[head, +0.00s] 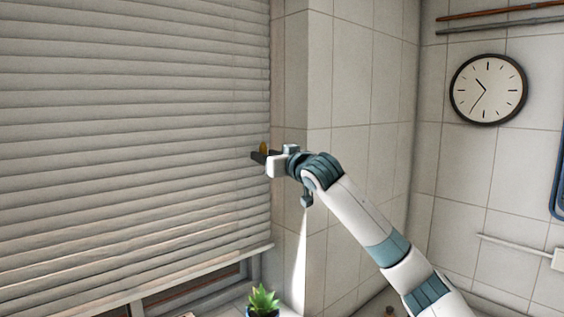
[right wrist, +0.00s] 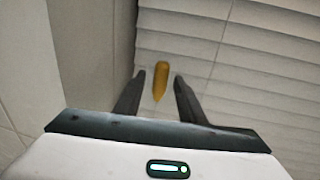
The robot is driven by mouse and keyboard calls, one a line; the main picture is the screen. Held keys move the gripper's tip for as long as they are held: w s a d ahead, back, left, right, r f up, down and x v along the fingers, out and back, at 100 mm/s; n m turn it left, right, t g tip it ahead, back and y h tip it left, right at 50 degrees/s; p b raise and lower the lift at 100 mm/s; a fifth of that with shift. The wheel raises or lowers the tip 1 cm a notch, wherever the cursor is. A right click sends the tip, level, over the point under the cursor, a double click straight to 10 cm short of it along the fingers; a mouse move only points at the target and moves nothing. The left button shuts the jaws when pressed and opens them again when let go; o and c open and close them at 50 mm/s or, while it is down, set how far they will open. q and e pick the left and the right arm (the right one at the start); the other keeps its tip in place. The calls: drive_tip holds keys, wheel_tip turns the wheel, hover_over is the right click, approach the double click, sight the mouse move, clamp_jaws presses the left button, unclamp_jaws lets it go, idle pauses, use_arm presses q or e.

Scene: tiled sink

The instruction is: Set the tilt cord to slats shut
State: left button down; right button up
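The window blind (head: 130,120) fills the left of the head view. Its slats lie close together and overlap, with thin lines between them. A yellow-brown cord pull (head: 264,148) hangs at the blind's right edge; it also shows in the right wrist view (right wrist: 161,82). My right gripper (head: 258,156) is at the pull. In the right wrist view its two dark fingers (right wrist: 160,78) stand apart on either side of the pull, with a visible gap on each side. The cord itself is too thin to make out clearly. My left gripper is out of view.
A tiled wall (head: 345,90) juts out just right of the blind, close to my right gripper. A potted plant (head: 263,301) stands below the blind. A clock (head: 488,89) and pipes (head: 500,22) are on the right wall.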

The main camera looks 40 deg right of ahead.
drive_tip(key=s+a+b, duration=0.1)
drive_tip(key=s+b, duration=0.7)
drive_tip(key=s, duration=0.9)
drive_tip(key=shift+a+b, duration=0.2)
drive_tip(key=shift+b, duration=0.1)
drive_tip(key=shift+s, duration=0.15)
